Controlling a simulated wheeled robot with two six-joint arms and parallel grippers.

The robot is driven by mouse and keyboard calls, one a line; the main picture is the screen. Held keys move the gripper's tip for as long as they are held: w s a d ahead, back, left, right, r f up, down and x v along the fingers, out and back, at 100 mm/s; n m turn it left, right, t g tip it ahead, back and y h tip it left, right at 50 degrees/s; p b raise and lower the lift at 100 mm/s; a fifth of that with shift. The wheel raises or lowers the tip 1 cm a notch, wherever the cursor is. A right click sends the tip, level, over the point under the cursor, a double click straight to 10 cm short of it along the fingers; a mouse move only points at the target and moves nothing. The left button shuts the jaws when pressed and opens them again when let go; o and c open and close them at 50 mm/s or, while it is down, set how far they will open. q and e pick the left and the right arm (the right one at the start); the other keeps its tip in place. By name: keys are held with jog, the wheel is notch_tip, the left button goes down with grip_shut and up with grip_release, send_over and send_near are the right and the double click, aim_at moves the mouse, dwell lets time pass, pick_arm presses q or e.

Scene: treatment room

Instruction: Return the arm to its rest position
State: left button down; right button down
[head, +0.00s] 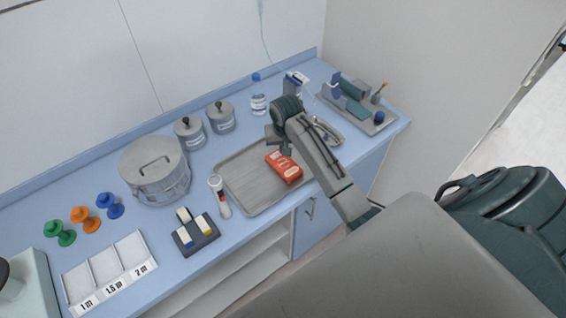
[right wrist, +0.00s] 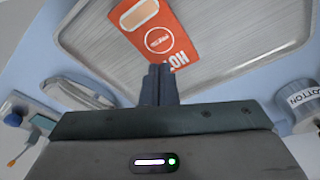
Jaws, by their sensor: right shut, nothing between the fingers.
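My right gripper (head: 274,138) hangs above the back edge of the grey metal tray (head: 238,188), with its arm reaching in from the right. In the right wrist view its dark fingers (right wrist: 160,84) are together with nothing between them. A red box (head: 284,167) lies on the tray, just in front of the gripper and apart from it as far as I can see. The red box also shows beyond the fingertips in the right wrist view (right wrist: 150,30). My left gripper is not in view.
Two lidded canisters (head: 190,133) and a water bottle (head: 258,98) stand behind the tray. A kidney dish (head: 330,136) and a loaded small tray (head: 378,127) are to the right. A large pot (head: 153,170) and a tube (head: 219,196) stand left.

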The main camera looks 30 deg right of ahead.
jog(key=shift+r, duration=0.7)
